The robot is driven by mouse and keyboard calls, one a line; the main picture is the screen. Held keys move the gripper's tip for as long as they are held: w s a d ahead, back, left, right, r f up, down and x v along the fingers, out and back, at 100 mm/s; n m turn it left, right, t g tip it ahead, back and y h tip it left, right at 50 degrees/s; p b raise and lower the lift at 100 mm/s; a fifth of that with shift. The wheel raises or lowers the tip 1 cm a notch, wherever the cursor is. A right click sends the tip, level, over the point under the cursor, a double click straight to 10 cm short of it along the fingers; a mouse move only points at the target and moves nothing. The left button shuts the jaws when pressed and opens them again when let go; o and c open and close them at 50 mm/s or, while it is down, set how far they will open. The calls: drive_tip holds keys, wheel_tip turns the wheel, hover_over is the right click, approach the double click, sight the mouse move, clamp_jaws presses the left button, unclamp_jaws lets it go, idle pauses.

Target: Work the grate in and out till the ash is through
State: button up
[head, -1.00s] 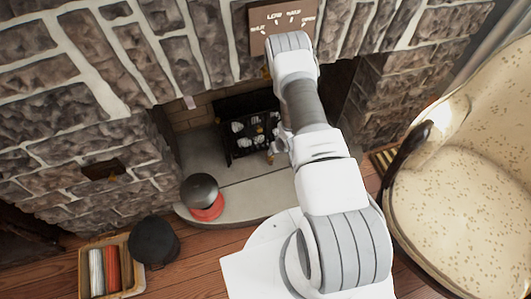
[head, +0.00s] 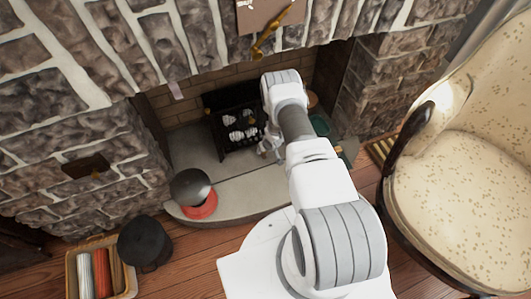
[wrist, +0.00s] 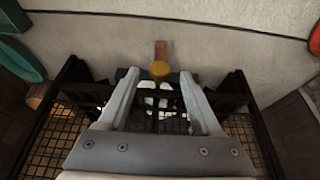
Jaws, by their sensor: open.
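The black grate (head: 236,141) stands in the fireplace with whitish lumps (head: 243,134) in it. In the wrist view its dark mesh sides (wrist: 75,112) show left and right of my fingers. A round brass-coloured knob (wrist: 160,70) with a brown strip beyond it lies between the tips of my gripper (wrist: 158,76). The fingers are apart, and I see no contact with the knob. In the head view my gripper (head: 268,149) is small, at the grate's front right, and the arm partly covers that side. I cannot make out ash.
A black bucket (head: 147,243) and a basket of rolls (head: 72,285) are on the floor. A teal item (head: 319,125) lies right of the arm. An armchair (head: 450,165) fills the right.

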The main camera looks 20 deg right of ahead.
drive_tip(key=shift+x, duration=0.85)
clamp_jaws()
idle(0.9)
